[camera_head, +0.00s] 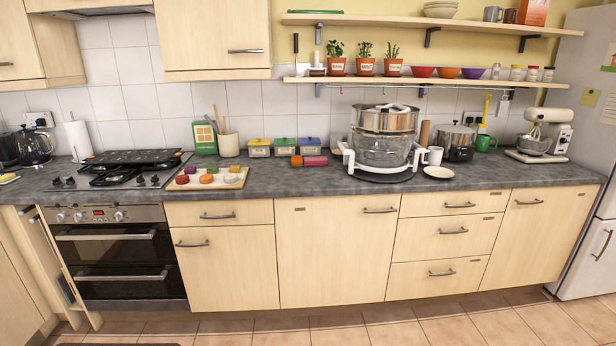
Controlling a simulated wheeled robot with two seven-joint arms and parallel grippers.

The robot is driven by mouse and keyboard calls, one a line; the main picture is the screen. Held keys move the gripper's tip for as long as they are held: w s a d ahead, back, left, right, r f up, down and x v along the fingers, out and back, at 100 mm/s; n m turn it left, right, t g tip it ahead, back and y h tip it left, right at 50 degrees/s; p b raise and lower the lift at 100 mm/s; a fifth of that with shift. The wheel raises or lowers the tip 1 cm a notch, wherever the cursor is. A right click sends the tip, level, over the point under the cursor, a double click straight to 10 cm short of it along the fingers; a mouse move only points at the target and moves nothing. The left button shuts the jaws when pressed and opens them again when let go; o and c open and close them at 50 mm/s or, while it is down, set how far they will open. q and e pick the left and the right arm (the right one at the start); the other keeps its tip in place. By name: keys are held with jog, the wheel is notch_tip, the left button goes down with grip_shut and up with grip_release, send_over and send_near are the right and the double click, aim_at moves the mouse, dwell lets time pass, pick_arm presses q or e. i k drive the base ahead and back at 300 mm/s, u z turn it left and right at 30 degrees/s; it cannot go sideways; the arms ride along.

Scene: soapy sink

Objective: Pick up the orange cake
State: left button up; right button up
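The orange cake (206,178) is a small round orange piece in the front row of a light tray (208,186) on the grey worktop, just right of the hob. It sits between a red cake (182,179) and a pale cream cake (231,178). A purple cake (190,170) and other small cakes lie in the row behind. Neither of my grippers is in view.
The hob (122,170) is left of the tray. Yellow, green and blue lidded tubs (285,146) and a utensil pot (229,145) stand behind. A large glass-bowled appliance (383,150) stands to the right. The worktop's front edge is clear.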

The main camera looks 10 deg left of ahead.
aim_at(205, 179)
jog(key=u, duration=0.4)
jog(key=i, duration=2.3)
jog(key=u, duration=0.7)
jog(key=i, duration=0.85)
jog(key=u, duration=0.15)
